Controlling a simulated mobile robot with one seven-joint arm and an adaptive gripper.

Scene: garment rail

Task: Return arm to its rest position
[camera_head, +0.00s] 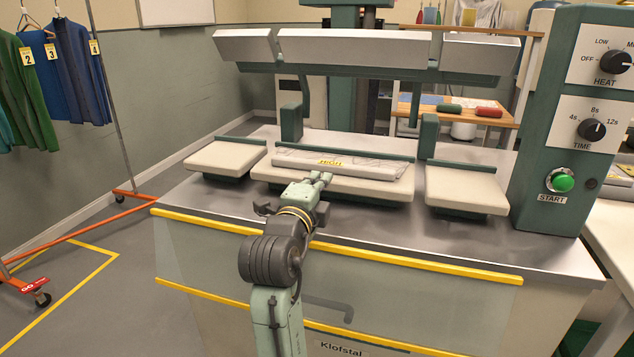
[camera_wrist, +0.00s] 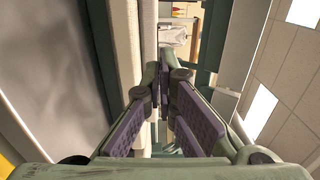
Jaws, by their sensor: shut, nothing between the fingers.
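My arm reaches up from the bottom of the head view over the front edge of the press table. My gripper (camera_head: 320,178) is at the front of the middle padded plate, in front of a flat grey wrapped piece (camera_head: 340,164) with a yellow label. In the wrist view my gripper (camera_wrist: 163,80) has its fingertips together, with purple-grey pads and nothing between them. Whether the gripper touches the plate is not clear.
The press's upper plates (camera_head: 354,48) hang raised above the padded plates. A control panel (camera_head: 580,120) with two dials and a green START button (camera_head: 560,180) stands at the right. A garment rail (camera_head: 122,100) with several garments stands at the left.

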